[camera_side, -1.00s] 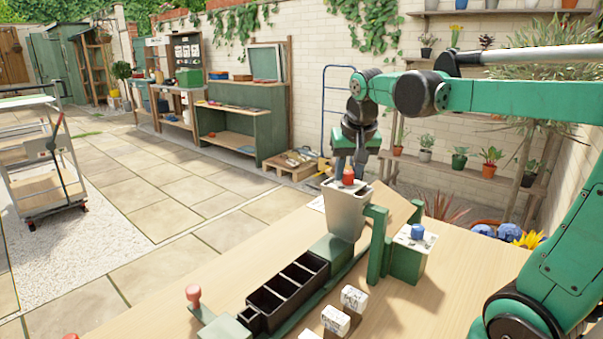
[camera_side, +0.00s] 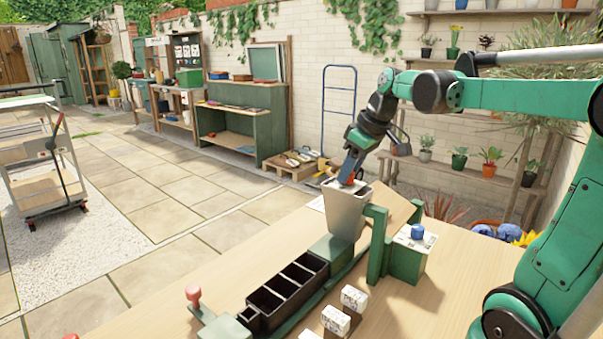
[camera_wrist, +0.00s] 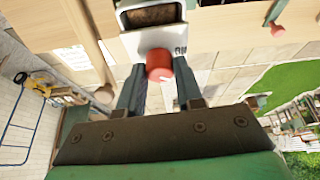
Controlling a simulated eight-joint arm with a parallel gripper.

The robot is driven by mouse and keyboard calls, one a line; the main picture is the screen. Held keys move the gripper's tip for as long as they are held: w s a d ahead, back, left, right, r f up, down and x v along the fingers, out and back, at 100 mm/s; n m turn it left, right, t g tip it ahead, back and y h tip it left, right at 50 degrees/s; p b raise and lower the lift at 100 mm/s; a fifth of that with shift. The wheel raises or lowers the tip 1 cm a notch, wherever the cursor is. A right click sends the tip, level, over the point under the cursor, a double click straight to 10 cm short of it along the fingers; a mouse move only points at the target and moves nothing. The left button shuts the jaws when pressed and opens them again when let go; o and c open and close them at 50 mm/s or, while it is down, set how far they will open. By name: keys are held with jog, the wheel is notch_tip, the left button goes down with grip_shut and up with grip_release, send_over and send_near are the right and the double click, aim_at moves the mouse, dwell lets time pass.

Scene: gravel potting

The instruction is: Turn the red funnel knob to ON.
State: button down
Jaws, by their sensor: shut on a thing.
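The grey funnel (camera_side: 347,210) stands upright on the bench behind the black tray. Its red knob (camera_side: 346,181) is at its top and is partly covered by my gripper (camera_side: 350,172). In the wrist view the red knob (camera_wrist: 158,65) sits between the two dark fingers of my gripper (camera_wrist: 160,86), which are shut on it. Beyond it in that view is the funnel's open mouth (camera_wrist: 150,15), with brown contents. Dark lettering shows on the pale face to the right of the knob, too small to read surely.
A black compartment tray (camera_side: 287,290) lies in front of the funnel. A green stand with a blue knob (camera_side: 417,231) is to the right. Small white labelled blocks (camera_side: 336,319) and a red-topped post (camera_side: 193,294) are nearer. The bench's right side has bare wood.

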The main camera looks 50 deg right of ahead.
jog(key=n+y, duration=0.1)
jog(key=n, duration=0.3)
jog(key=shift+d+y, duration=0.1)
jog(key=shift+y, duration=0.3)
jog(key=shift+n+g+y, duration=0.6)
jog(key=shift+n, duration=1.5)
jog(key=c, duration=0.6)
grip_release()
jog(key=shift+o, duration=0.2)
jog(key=shift+v, duration=2.8)
jog(key=shift+w, duration=0.1)
